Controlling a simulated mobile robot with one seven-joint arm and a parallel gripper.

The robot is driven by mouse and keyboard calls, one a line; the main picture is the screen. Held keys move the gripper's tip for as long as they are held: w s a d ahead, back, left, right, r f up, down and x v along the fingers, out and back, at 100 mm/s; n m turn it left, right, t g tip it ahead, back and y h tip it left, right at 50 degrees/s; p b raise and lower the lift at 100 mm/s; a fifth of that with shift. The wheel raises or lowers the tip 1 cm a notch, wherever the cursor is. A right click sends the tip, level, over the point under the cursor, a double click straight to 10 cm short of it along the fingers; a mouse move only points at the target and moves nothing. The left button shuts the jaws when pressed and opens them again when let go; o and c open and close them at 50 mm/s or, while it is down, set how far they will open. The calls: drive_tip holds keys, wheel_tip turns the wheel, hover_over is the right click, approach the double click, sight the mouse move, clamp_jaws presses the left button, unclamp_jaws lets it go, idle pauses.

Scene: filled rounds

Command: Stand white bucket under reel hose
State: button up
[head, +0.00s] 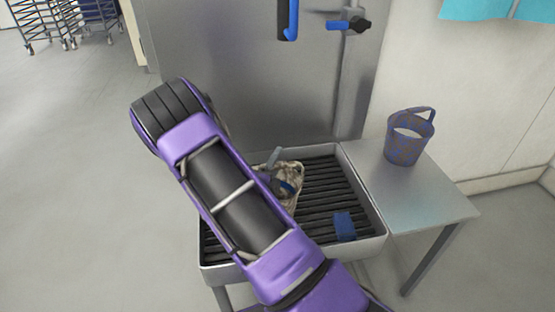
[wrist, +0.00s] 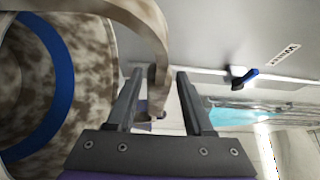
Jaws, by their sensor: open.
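A bucket (head: 291,171) mottled off-white and brown stands in the slatted basin, partly hidden by my arm. It is the palest bucket in view, though not plain white. The wrist view shows its mottled wall (wrist: 92,75) and a blue ring at the left. My gripper (head: 278,172) is at this bucket, jaws open. In the wrist view the pale handle (wrist: 155,40) arches down between the open fingers (wrist: 159,80). A blue hanging piece (head: 288,20), perhaps the hose end, is on the steel panel above the basin. I cannot make out a reel.
A grey-brown bucket with blue marks (head: 408,145) and white inside stands on the steel side table (head: 430,195). A blue block (head: 344,226) lies in the basin (head: 374,222) at right. A blue-levered valve (head: 345,25) is on the panel.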

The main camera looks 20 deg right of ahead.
drive_tip(key=p+v, duration=0.1)
drive_tip(key=v, duration=1)
drive_tip(key=shift+a, duration=0.15)
